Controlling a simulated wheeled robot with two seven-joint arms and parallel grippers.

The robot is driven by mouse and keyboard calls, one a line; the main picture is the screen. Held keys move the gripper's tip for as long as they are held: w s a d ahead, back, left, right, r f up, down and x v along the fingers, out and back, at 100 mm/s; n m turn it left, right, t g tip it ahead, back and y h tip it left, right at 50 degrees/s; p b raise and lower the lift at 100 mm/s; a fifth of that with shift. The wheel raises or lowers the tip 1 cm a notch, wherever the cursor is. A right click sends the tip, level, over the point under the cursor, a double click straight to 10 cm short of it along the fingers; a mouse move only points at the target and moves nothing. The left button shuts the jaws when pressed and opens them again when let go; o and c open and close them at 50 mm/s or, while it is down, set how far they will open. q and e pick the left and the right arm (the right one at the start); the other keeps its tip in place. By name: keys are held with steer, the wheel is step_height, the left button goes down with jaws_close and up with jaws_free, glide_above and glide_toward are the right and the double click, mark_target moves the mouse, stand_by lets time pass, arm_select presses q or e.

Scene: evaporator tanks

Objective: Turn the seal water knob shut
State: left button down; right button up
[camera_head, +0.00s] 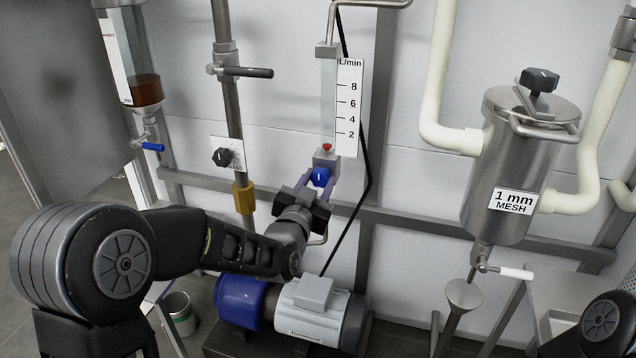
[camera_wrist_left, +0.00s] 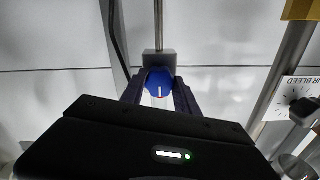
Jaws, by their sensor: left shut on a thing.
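The seal water knob (camera_head: 320,177) is small and blue with a white mark, at the foot of the flow meter (camera_head: 328,105) with its L/min scale. A red float sits low in the meter tube, below the 2 mark. My left gripper (camera_head: 319,182) is shut on the blue knob, one finger on each side. In the left wrist view the knob (camera_wrist_left: 159,83) shows between the fingertips, its white mark about upright. The right gripper is not seen; only part of my right arm shows at the lower right.
A black knob (camera_head: 222,157) on a plate labelled BLEED is to the left. A steel strainer (camera_head: 522,165) marked 1 mm MESH hangs at the right. A blue and grey motor pump (camera_head: 318,306) stands below. A thin black cable runs just right of the meter.

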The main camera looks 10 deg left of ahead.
arm_select(q)
steer(key=c, duration=0.9)
jaws_free()
steer(key=shift+s, duration=0.1)
steer(key=s+p, duration=0.2)
steer(key=s, duration=0.5)
steer(key=shift+s+a, duration=0.25)
steer(key=shift+s, duration=0.1)
